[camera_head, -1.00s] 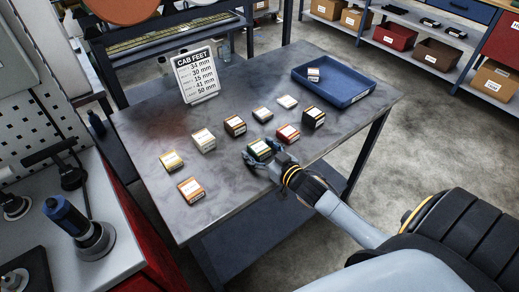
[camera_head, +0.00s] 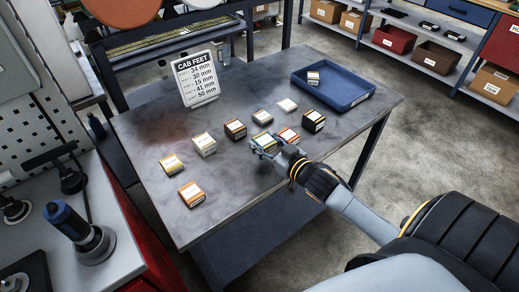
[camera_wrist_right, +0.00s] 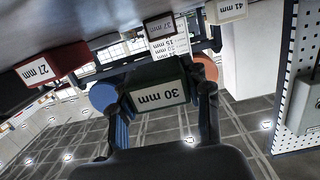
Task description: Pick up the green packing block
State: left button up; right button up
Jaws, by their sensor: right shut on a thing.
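The green packing block (camera_head: 263,143) is in my right gripper, over the near right part of the grey table. In the right wrist view the dark green block (camera_wrist_right: 157,88) has a white label reading 30 mm, seen upside down. My right gripper (camera_head: 264,148) is shut on it, with a finger on each side. The block appears raised a little above the tabletop. A red block (camera_head: 289,135) labelled 27 mm is close beside it; it also shows in the wrist view (camera_wrist_right: 50,64). My left gripper is out of view.
Several other labelled blocks stand on the table (camera_head: 240,185), including a black one (camera_head: 313,121) and a brown one (camera_head: 235,129). A blue tray (camera_head: 350,98) at the back right holds one small block (camera_head: 313,79). A CAB FEET sign (camera_head: 198,78) stands at the back left.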

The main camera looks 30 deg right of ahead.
jog(key=s+r, duration=0.1)
jog(key=s+d+r, duration=0.1)
jog(key=d+r, duration=0.1)
jog(key=r, duration=0.1)
jog(key=shift+s+d+r, duration=0.1)
jog(key=shift+s+d, duration=0.05)
jog(key=shift+s, duration=0.25)
jog(key=s+d+r, duration=0.4)
jog(key=s+d, duration=0.2)
jog(key=shift+s, duration=0.35)
send_near(277, 143)
jog(key=s+a, duration=0.2)
jog(key=a, duration=0.6)
jog(key=a+r+h, duration=0.1)
jog(key=a+r, duration=0.3)
jog(key=a, duration=0.5)
jog(key=d+f+y, duration=0.1)
jog(key=d+f, duration=0.3)
jog(key=d, duration=0.8)
jog(key=w+d+r, duration=0.5)
jog(key=d, duration=0.5)
jog(key=shift+d+r, duration=0.2)
jog(key=shift+r, duration=0.1)
